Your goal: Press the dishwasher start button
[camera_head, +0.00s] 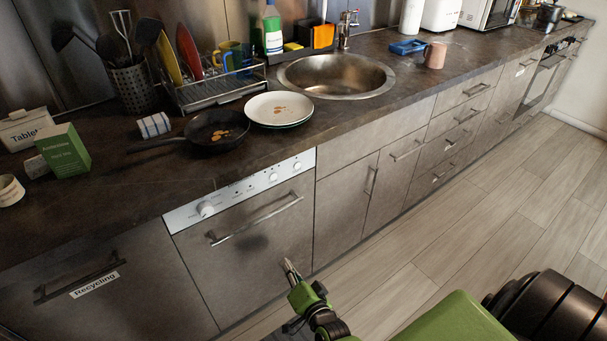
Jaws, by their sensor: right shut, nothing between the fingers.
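The dishwasher (247,250) is built in under the counter, with a closed grey door and a bar handle (255,219). I cannot tell which control is the start button. My right gripper (289,266) is shut and empty, in front of the lower right part of the door, below the panel and handle. My left gripper is not in view.
The counter above holds a frying pan (213,131), a plate stack (279,108), a dish rack (213,90) and a sink (336,76). A recycling drawer (95,290) is left of the dishwasher. The wooden floor (460,220) at right is clear.

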